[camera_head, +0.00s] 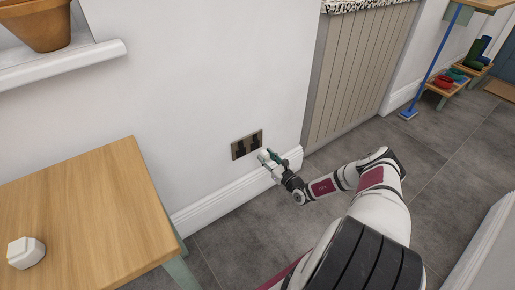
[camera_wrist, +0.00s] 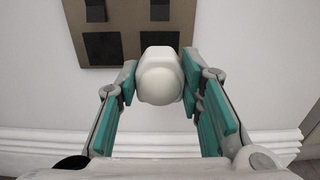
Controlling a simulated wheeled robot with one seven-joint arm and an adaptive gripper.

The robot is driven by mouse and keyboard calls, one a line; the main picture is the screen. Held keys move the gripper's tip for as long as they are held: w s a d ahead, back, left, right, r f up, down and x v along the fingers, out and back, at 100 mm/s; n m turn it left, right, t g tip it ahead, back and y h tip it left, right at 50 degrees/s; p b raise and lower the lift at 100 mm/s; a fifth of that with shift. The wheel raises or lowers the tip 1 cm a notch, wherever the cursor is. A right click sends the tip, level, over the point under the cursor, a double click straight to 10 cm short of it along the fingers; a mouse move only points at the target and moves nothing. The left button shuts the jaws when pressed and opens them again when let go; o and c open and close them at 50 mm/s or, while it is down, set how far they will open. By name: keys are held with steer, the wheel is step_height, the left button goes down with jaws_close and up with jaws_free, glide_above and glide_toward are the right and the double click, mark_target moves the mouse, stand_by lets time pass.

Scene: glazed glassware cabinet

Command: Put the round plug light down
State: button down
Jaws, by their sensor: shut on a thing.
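The round plug light is white with a domed face; it shows in the wrist view (camera_wrist: 160,82) between my gripper's teal finger pads, and small in the head view (camera_head: 265,154). My gripper (camera_head: 269,158) is shut on it, close in front of the wall by a brass socket plate (camera_head: 247,144). In the wrist view the socket plate (camera_wrist: 130,18) is behind and above the light. The light overlaps the plate's lower edge there. I cannot tell whether the light touches the plate or wall.
A wooden table (camera_head: 95,205) stands at the left with a white block-shaped item (camera_head: 26,252) on it. A white shelf (camera_head: 60,66) with a terracotta pot (camera_head: 38,22) is above. A skirting board (camera_head: 225,195) runs below the socket. Grey floor (camera_head: 235,245) lies open between table and arm.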

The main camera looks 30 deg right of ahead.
steer(key=shift+s, duration=0.4)
stand_by(0.3)
steer(key=s+a+r+n+g+y, duration=0.1)
steer(key=a+r+n+y, duration=0.2)
steer(key=r, duration=0.5)
steer(key=a+r+n+g+y, duration=0.1)
steer(key=a+r+y, duration=0.2)
steer(key=a+r, duration=0.35)
steer(key=s+a+r+n+y, duration=0.1)
steer(key=a+r+n+y, duration=0.15)
steer(key=r, duration=0.65)
steer(key=s+a+r+n+g+y, duration=0.4)
steer(key=s+a+r+g+y, duration=0.2)
steer(key=s+a+r, duration=0.9)
step_height(320, 180, up, 18)
steer(key=w+p, duration=0.1)
steer(key=p, duration=2.5)
steer(key=shift+w+a+f+t+p, duration=0.2)
steer(key=shift+a+t+p, duration=0.1)
steer(key=shift+a, duration=0.15)
